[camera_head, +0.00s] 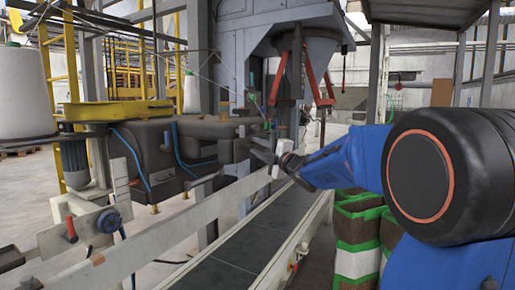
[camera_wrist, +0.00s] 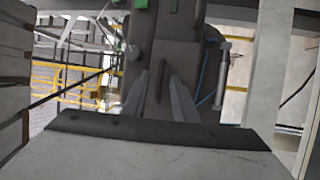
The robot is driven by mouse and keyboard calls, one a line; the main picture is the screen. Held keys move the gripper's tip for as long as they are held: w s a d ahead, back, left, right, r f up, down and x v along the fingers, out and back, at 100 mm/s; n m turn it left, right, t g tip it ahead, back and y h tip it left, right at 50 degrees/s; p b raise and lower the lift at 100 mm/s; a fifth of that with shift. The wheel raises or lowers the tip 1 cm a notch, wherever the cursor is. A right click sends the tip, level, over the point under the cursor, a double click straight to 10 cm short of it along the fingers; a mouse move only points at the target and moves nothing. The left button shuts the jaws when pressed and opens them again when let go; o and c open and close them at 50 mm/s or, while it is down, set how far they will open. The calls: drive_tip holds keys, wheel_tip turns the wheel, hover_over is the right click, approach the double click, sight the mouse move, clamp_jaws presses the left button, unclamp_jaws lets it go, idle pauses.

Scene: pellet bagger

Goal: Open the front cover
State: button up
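The dark grey-brown sewing machine body (camera_head: 190,150) stands left of the conveyor in the head view. A dark panel with a slim upright handle (camera_wrist: 158,65) lies ahead in the wrist view; it looks like the front cover, but its edges are hard to make out. My gripper (camera_head: 262,156) is at the right end of the machine body. In the wrist view my two grey fingers (camera_wrist: 159,78) are apart, with the handle showing between and beyond their tips. Nothing appears held. Whether a finger touches the panel, I cannot tell.
The conveyor (camera_head: 230,262) with pale side rails runs below my arm. Green, white and brown stacked bags (camera_head: 358,232) stand at its right. A hopper with red legs (camera_head: 318,85) hangs above. A white thread cone (camera_head: 24,95) and yellow railing are at the left.

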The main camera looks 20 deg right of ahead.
drive_tip(key=shift+w+a+r, duration=0.1)
drive_tip(key=shift+w, duration=0.05)
clamp_jaws()
idle(1.4)
